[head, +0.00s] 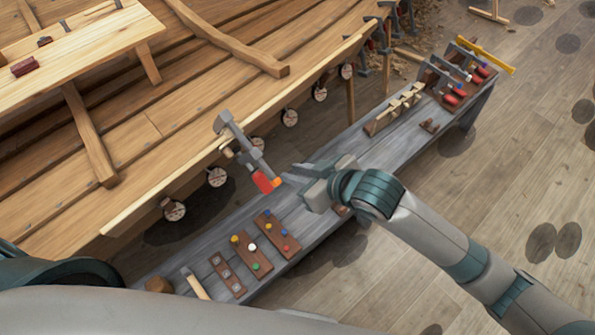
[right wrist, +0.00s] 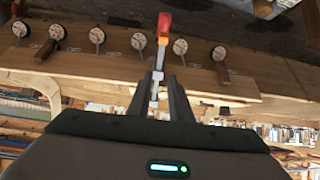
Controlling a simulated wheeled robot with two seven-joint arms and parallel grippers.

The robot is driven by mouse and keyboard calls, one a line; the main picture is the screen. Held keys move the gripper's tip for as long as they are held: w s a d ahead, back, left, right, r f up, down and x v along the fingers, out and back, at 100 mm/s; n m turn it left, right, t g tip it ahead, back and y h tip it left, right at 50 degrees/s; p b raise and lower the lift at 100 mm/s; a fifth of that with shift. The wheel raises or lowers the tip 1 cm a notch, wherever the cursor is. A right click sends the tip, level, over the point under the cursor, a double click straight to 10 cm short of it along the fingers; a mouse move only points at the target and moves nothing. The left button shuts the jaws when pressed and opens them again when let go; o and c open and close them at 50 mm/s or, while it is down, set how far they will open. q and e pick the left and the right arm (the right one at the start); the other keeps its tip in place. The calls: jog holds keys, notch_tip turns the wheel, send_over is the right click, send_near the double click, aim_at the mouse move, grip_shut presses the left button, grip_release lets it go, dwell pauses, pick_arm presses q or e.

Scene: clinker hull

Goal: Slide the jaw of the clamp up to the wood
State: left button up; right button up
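A clamp with a grey bar (head: 238,136) hangs at the edge of the hull's top plank (head: 300,104). Its grey sliding jaw (head: 249,160) is low on the bar, near the red and orange handle (head: 264,182). Whether the jaw touches the wood cannot be told. In the right wrist view the handle (right wrist: 164,27) points up and the bar runs down between my fingers. My right gripper (head: 296,175) is just right of the handle, fingers toward it. Its fingers (right wrist: 160,98) stand apart, not closed on the clamp. My left gripper is out of view.
A grey bench (head: 345,150) runs below the hull edge. It carries boards with coloured pegs (head: 278,232), a wooden rack (head: 395,108) and more clamps (head: 455,90). Round discs (head: 290,117) hang along the hull. The floor right of the bench is mostly clear.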

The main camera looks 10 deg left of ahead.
aim_at(260, 159)
jog(key=b+x, duration=0.4)
jog(key=x, duration=0.4)
jog(key=shift+b, duration=0.3)
jog(key=shift+b+x, duration=0.85)
jog(key=shift+x, duration=2)
jog(key=shift+w+a+r, duration=0.5)
jog(key=shift+w+a, duration=0.1)
jog(key=shift+a, duration=0.2)
jog(key=shift+c, duration=0.4)
jog(key=shift+w+a+r+p, duration=0.3)
jog(key=shift+a+r+p, duration=0.2)
jog(key=shift+r+p, duration=0.15)
jog(key=shift+s+d+f+p, duration=0.15)
jog(key=shift+d+f+p, duration=0.1)
jog(key=shift+p, duration=0.1)
jog(key=shift+s+d+f, duration=0.1)
jog(key=shift+s+d, duration=0.05)
jog(key=shift+d, duration=0.05)
